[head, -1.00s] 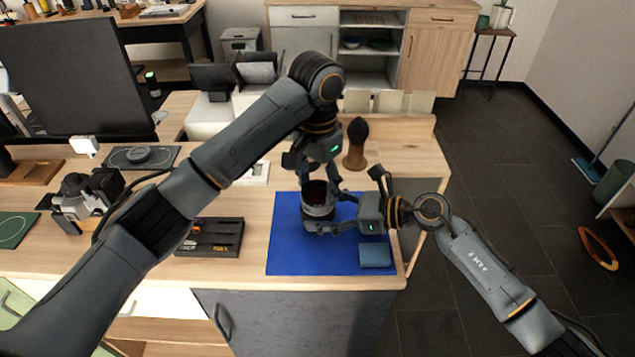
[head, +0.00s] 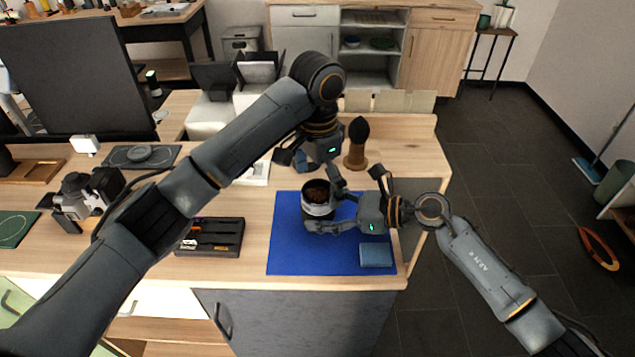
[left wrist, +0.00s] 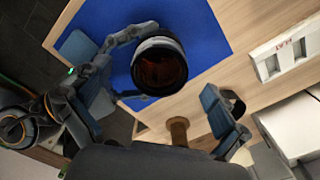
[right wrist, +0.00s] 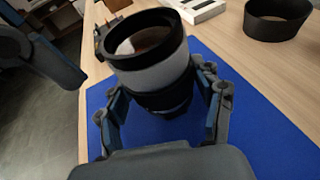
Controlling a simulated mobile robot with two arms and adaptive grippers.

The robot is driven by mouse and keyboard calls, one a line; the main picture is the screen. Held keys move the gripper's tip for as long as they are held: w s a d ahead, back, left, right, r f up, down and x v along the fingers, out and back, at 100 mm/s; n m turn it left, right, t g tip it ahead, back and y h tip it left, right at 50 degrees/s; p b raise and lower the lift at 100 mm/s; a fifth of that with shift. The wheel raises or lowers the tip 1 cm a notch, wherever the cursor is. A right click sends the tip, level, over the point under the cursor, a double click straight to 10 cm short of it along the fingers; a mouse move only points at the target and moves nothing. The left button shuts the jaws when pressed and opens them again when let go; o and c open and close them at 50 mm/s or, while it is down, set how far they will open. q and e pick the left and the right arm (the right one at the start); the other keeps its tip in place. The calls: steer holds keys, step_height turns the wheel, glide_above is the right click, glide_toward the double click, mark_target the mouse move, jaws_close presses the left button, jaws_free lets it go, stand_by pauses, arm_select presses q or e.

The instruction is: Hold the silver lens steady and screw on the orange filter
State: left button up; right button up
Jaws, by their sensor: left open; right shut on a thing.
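The silver lens (head: 317,210), with black ends and a silver band, stands over the blue mat (head: 295,255). My right gripper (head: 340,215) is shut around its side; the right wrist view shows a finger on each side of the lens (right wrist: 155,72). The orange filter (left wrist: 160,68) shows as dark orange-brown glass within the black front rim; I cannot tell how far it is screwed in. My left gripper (head: 310,172) is above and behind the lens, its fingers spread wide with nothing between them. In the left wrist view its blue pads are apart from the lens.
A blue cloth (head: 376,255) lies on the mat's front right corner. A wooden-handled black brush (head: 356,145) stands behind. A black tool tray (head: 210,237) and a camera (head: 85,190) are at left.

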arm_select(q)
steer(key=shift+r, duration=0.15)
steer(key=shift+r, duration=3.4)
arm_select(e)
steer(key=shift+d, duration=0.1)
steer(key=shift+f, duration=0.1)
steer(key=o, duration=0.9)
steer(key=shift+o, duration=0.2)
